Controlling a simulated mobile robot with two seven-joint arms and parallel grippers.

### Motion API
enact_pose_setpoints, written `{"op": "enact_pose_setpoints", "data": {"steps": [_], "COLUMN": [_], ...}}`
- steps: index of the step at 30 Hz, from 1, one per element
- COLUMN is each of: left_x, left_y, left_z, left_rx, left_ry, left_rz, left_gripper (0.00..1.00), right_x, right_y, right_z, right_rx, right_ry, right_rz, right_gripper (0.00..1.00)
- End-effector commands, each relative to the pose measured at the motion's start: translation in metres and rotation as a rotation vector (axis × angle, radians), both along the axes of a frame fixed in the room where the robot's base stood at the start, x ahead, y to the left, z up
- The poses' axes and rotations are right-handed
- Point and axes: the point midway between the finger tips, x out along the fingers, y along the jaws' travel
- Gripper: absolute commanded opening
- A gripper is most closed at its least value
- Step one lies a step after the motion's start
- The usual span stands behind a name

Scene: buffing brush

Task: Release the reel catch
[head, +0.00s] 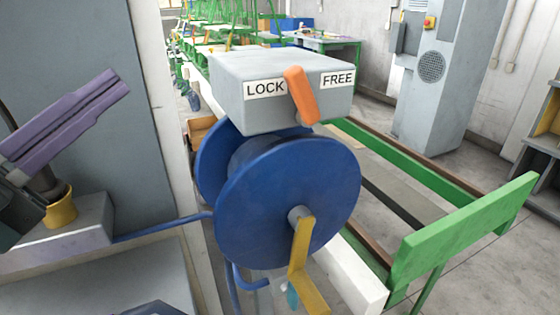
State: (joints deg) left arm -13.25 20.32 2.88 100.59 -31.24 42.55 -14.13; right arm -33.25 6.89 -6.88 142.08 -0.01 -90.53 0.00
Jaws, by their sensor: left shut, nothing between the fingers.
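The reel catch is an orange lever (301,95) on the front of a grey box (232,68), above a blue reel (275,215). A LOCK label (265,89) is to the lever's left and a FREE label (338,79) to its right. The lever's upper end leans left, close to the LOCK label. My left gripper (118,86) has purple fingers that are shut and empty. It is at the left, well apart from the lever, with its fingertips pointing up and right. My right gripper does not show.
A yellow crank (300,262) sticks out from the reel's front. A blue hose (165,227) runs left from the reel toward a grey block with a yellow collar (61,212). A green rail frame (465,228) stands at the right. Space between gripper and box looks clear.

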Motion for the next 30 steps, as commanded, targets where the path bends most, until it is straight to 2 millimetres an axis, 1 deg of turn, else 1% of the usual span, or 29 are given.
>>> {"op": "enact_pose_setpoints", "data": {"steps": [1, 3, 6, 9, 14, 24, 28, 30], "left_x": [-0.007, -0.018, -0.032, -0.042, -0.048, -0.048, -0.043, -0.038], "left_y": [-0.004, -0.011, -0.017, -0.020, -0.022, -0.024, -0.032, -0.041], "left_z": [-0.030, -0.044, -0.060, -0.069, -0.072, -0.069, -0.062, -0.056], "left_rx": [0.036, 0.077, 0.121, 0.147, 0.163, 0.161, 0.159, 0.158], "left_ry": [-0.048, -0.107, -0.172, -0.211, -0.234, -0.234, -0.237, -0.236], "left_rz": [-0.051, -0.120, -0.201, -0.255, -0.288, -0.290, -0.290, -0.290], "left_gripper": [0.00, 0.00, 0.00, 0.00, 0.00, 0.00, 0.00, 0.00], "right_x": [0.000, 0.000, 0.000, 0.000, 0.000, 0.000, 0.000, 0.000], "right_y": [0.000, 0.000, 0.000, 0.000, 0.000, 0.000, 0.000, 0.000], "right_z": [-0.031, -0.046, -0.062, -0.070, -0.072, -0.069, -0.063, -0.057], "right_rx": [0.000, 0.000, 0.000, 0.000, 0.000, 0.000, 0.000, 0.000], "right_ry": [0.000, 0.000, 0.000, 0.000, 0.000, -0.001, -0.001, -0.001], "right_rz": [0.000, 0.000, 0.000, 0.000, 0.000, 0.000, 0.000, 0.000], "right_gripper": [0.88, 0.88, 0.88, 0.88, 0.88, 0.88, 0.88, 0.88]}}
